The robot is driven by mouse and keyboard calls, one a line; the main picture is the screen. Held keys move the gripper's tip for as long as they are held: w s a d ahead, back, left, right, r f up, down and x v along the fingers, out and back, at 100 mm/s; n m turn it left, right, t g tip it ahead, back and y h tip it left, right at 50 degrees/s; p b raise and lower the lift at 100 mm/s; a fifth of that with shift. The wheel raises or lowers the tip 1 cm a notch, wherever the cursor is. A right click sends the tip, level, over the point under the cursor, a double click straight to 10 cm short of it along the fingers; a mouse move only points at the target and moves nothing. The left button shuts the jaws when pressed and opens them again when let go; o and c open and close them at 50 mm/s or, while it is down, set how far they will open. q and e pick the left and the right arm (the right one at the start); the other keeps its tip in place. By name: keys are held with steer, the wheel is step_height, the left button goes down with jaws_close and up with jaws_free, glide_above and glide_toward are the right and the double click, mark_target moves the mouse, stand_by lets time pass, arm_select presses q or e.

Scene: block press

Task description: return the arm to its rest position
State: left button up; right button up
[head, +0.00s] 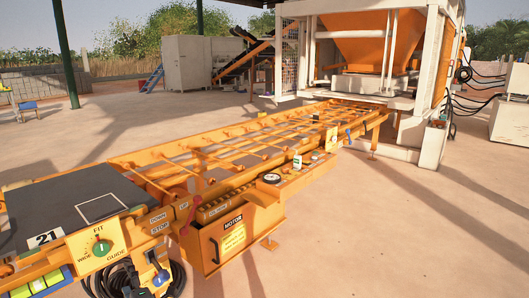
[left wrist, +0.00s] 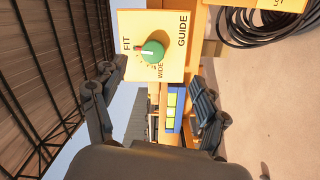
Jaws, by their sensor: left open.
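My left gripper (left wrist: 155,75) shows in the left wrist view. Its two dark fingers are spread wide apart, with nothing held between them. Beyond and between the fingers is the yellow guide panel (left wrist: 180,55) with a green knob (left wrist: 151,52); the fingers look clear of the knob. The knob's mark points at or near FIT. In the head view the same panel (head: 82,257) and knob (head: 101,247) are at the lower left. There I cannot clearly make out the left gripper; a small dark piece at the left edge may be part of it.
The long orange press frame (head: 250,150) runs from the lower left to the hopper machine (head: 372,45). A motor box (head: 232,238) stands along its near side. A black cable coil (head: 125,282) hangs by the panel. The floor at the right is open.

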arm_select(q)
steer(key=s+d+f+m+h, duration=0.4)
steer(key=d+f+m+h, duration=0.15)
steer(key=f+m, duration=0.2)
steer(key=s+d+f+m+h, duration=0.4)
steer(key=d+f+m, duration=0.2)
steer(key=f, duration=0.3)
steer(key=s+d+f+m+g+h, duration=0.2)
steer(key=s+d+f+m+g, duration=0.15)
steer(key=s+f, duration=0.45)
steer(key=s+d+f+m+g+h, duration=0.2)
steer(key=s+d+f+m, duration=0.2)
steer(key=s+f, duration=0.45)
steer(key=s+f+m+g+y, duration=0.1)
steer(key=s+f+m+g, duration=0.15)
steer(key=s, duration=0.95)
steer(key=s+f+m+g, duration=0.2)
steer(key=s+g, duration=0.2)
steer(key=s, duration=0.9)
steer(key=s+a+r+p, duration=0.2)
steer(key=s+r+p, duration=0.2)
steer(key=s+p, duration=0.7)
steer(key=p, duration=0.3)
steer(key=shift+r+g, duration=0.3)
arm_select(e)
steer(key=s+d+r+g, duration=0.1)
steer(key=s+r, duration=0.4)
steer(key=s, duration=0.7)
steer(key=shift+s+d, duration=0.3)
steer(key=shift+d, duration=0.35)
